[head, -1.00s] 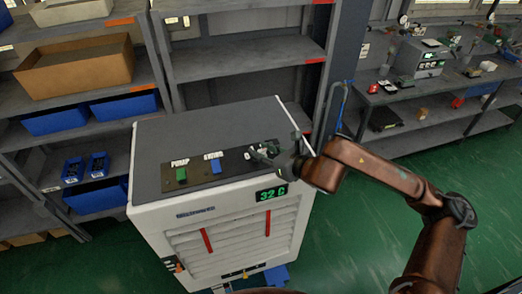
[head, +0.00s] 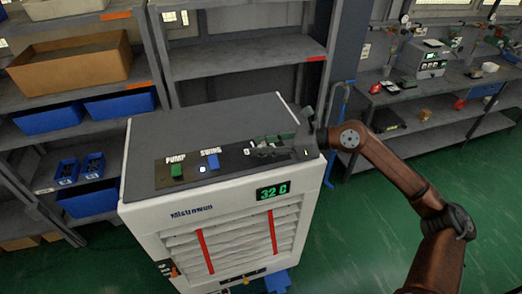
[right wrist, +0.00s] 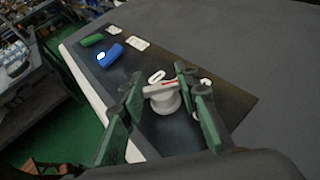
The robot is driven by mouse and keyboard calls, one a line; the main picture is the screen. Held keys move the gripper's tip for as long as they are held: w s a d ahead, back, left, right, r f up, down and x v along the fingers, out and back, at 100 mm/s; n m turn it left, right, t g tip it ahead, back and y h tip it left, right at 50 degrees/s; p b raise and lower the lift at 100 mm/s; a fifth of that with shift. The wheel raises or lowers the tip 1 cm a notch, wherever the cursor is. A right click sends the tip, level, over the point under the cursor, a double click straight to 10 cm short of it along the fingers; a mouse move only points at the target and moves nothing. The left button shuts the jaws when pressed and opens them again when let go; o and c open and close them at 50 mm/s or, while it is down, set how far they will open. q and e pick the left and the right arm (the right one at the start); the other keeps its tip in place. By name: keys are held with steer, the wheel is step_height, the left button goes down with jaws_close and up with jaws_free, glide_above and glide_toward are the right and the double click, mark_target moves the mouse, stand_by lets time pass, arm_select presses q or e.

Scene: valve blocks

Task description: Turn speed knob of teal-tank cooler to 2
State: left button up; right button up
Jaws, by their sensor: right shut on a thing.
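The cooler has a white body (head: 180,236), a dark top (head: 205,125) and a display reading 32 C (head: 272,191). Its speed knob (right wrist: 163,97) is grey with a red pointer line, set in the dark panel. A white 0 mark (right wrist: 156,76) is beside the knob, with other marks partly hidden by the fingers. My right gripper (head: 268,146) is down at the panel's right end; in the right wrist view its green-padded fingers (right wrist: 160,99) are shut on the knob from both sides. The knob is hidden in the head view. My left gripper is out of view. I cannot make out the tank's colour.
A green PUMP switch (head: 177,171) and a blue SWING switch (head: 213,161) sit left of the knob, with a lit white spot (head: 202,169) by the blue one. Shelves with blue bins (head: 120,107) stand behind. Green floor is open to the right.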

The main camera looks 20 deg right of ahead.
steer(key=shift+w+n+g+y+b, duration=0.15)
steer(key=shift+n+g+y+b, duration=0.35)
steer(key=shift+n+g+b, duration=0.35)
steer(key=n+g+y+b, duration=0.1)
steer(key=n+g, duration=0.2)
steer(key=n+g+b, duration=0.2)
steer(key=n+g, duration=0.1)
steer(key=g, duration=0.1)
steer(key=shift+n+g, duration=0.25)
steer(key=shift+n+g+h+b, duration=0.4)
steer(key=shift+n+g+b, duration=0.1)
steer(key=shift+n+g, duration=1.15)
steer(key=o, duration=0.9)
steer(key=shift+o, duration=0.2)
